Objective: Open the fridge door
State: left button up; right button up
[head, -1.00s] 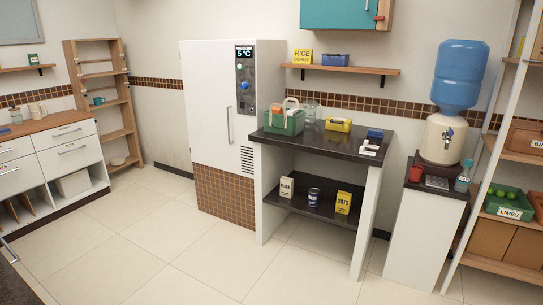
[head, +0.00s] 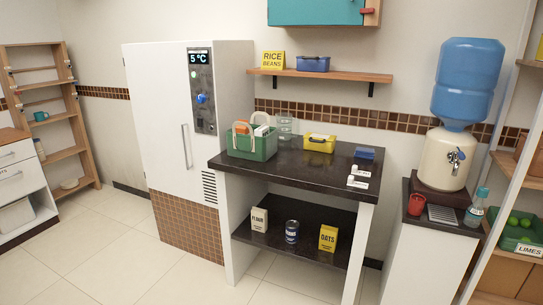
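The fridge (head: 160,130) is a tall white cabinet with brown mosaic tiles on its lower part, left of centre in the head view. Its door looks closed. A vertical metal handle (head: 186,146) sits on the front, left of a dark control panel (head: 201,90) that reads 5 °C. Neither of my grippers shows in the head view.
A dark-topped table (head: 310,173) stands right of the fridge, with a green crate (head: 252,143) and a yellow box (head: 320,143) on it. A water dispenser (head: 445,160) stands further right. The floor (head: 110,240) before the fridge looks clear.

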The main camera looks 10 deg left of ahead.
aim_at(157, 76)
jog(key=i+u, duration=1.05)
jog(key=i+j+u, duration=0.15)
jog(key=i+u, duration=0.65)
jog(key=i, duration=0.15)
